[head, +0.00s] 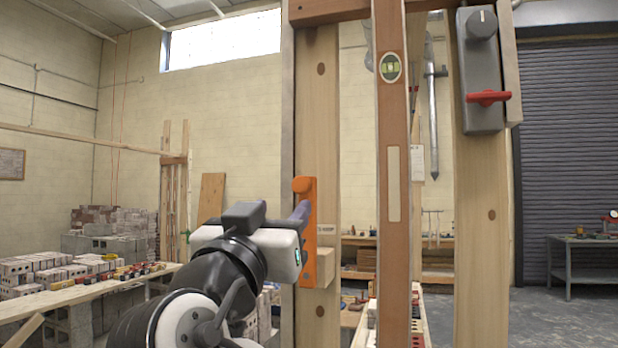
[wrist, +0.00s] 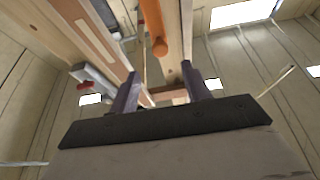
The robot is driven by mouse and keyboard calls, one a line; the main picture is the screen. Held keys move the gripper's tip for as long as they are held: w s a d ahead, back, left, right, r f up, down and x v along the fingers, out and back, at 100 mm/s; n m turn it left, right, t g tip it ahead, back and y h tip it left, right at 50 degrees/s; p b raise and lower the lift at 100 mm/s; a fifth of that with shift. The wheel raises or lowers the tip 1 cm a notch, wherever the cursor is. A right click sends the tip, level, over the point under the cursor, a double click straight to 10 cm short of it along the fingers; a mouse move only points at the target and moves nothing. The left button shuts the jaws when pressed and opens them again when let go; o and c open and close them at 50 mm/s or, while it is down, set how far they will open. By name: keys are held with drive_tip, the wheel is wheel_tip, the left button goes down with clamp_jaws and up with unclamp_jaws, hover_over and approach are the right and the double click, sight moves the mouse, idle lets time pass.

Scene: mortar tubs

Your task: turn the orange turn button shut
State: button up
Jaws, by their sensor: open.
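The orange turn button (head: 310,238) is a long plate standing upright on a pale wooden post, with a round knob (head: 303,185) near its top. In the wrist view the orange turn button (wrist: 152,18) comes down from the top edge, and its rounded end lies in line with the gap between my fingers. My gripper (head: 302,210) is open beside the plate's upper half and hides part of it. In the wrist view both dark fingers of my gripper (wrist: 160,78) stand apart with nothing between their tips. I cannot tell whether a finger touches the orange part.
A brown wooden spirit level (head: 392,150) stands upright just right of the button. A grey box (head: 480,75) with a red handle (head: 488,97) is on the post farther right. A bench with bricks (head: 40,275) is at the left.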

sight(300, 187)
drive_tip(key=p+x, duration=0.5)
drive_tip(key=x, duration=0.6)
drive_tip(key=shift+r, duration=0.15)
drive_tip(key=shift+w+d+r, duration=0.1)
drive_tip(key=shift+w+d, duration=0.05)
drive_tip(key=shift+w, duration=0.4)
clamp_jaws()
